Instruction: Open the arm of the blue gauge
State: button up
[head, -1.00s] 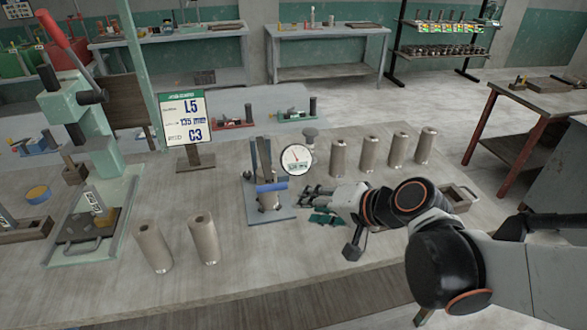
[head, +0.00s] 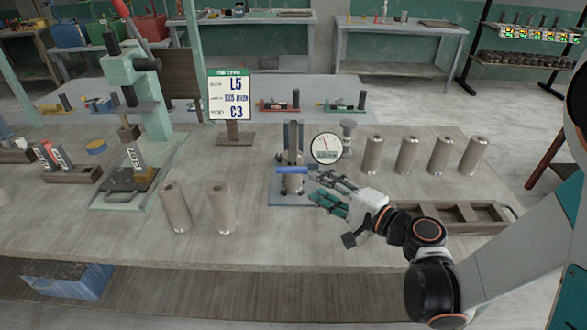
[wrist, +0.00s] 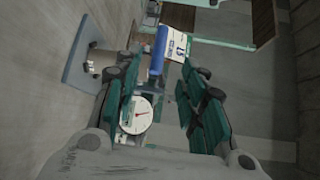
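The blue gauge stands on the table on a blue base plate (head: 285,200), with upright posts and a white round dial (head: 326,148) to the right. Its blue arm (head: 292,170) lies level across the front of the posts, above a short metal cylinder (head: 293,184). My gripper (head: 326,190) is just right of the blue arm's end, fingers pointing left toward it. In the wrist view my gripper (wrist: 160,88) is open and empty. The blue arm (wrist: 158,50) and the dial (wrist: 137,114) appear between the fingers. I cannot tell whether they touch.
Several metal cylinders (head: 408,155) stand in a row at right, and two (head: 222,208) at front left. A sign (head: 229,95) stands behind. A green press (head: 140,90) is at left. An empty compartment tray (head: 455,216) lies right, beside my arm.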

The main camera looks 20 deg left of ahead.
aim_at(294, 172)
jog(key=b+x, duration=0.2)
jog(key=x, duration=0.9)
jog(key=shift+w+a+b, duration=0.1)
jog(key=shift+b, duration=0.2)
grip_shut()
